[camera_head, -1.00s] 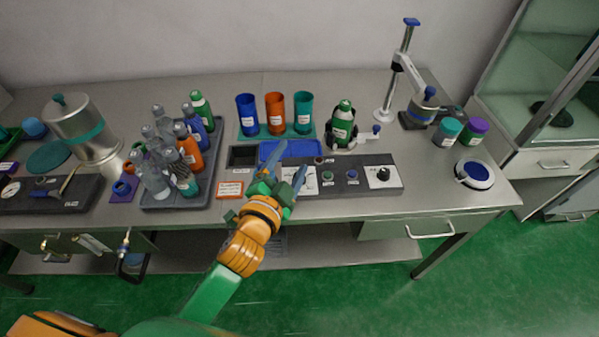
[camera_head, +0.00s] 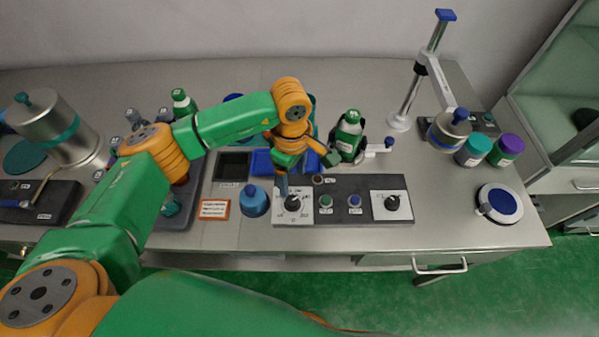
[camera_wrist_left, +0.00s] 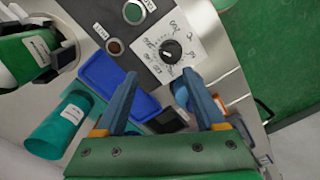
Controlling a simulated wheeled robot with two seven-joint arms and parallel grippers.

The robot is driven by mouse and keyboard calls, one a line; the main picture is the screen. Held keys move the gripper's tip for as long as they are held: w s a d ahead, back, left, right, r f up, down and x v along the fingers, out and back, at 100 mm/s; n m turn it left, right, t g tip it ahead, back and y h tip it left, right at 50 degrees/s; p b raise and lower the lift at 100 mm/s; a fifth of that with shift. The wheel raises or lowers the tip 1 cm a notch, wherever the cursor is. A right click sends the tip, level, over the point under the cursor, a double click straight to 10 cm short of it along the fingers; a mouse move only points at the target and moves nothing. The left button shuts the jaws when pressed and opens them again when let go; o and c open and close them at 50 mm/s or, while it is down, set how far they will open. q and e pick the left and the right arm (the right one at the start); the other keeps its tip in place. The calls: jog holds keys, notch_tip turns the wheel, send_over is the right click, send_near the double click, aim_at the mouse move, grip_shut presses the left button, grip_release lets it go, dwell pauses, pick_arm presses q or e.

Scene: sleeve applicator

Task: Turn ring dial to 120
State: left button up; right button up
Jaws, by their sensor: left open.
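A black dial knob (camera_head: 292,203) stands on a white scale plate at the left of the dark control panel. A second black dial (camera_head: 392,202) is on the panel's right plate. I cannot tell from the lettering which is the ring dial. My left gripper (camera_head: 304,168) is open and empty, above and just behind the left dial, its fingers pointing down. In the left wrist view, the gripper (camera_wrist_left: 160,78) shows two spread blue fingers, with a dial (camera_wrist_left: 171,50) and its numbered plate just beyond the tips. The dial's exact setting is too small to read. My right gripper is out of view.
A blue rounded container (camera_head: 255,202) stands close left of the dial plate. A green bottle (camera_head: 348,136) stands in a holder behind the panel. A blue tray (camera_head: 260,163) lies left of the gripper.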

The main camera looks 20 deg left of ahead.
aim_at(293, 200)
pick_arm(q)
jog(key=s+f, duration=0.1)
jog(key=f, duration=0.1)
jog(key=s+f+p, duration=0.1)
jog(key=s, duration=0.1)
jog(key=shift+d+f, duration=0.15)
jog(key=shift+f, duration=0.25)
jog(key=shift+w+f, duration=0.2)
jog(key=shift+f, duration=0.6)
jog(key=shift+w+f, duration=0.25)
jog(key=shift+w, duration=0.15)
jog(key=shift+s+r, duration=0.1)
jog(key=shift+s, duration=0.05)
grip_shut()
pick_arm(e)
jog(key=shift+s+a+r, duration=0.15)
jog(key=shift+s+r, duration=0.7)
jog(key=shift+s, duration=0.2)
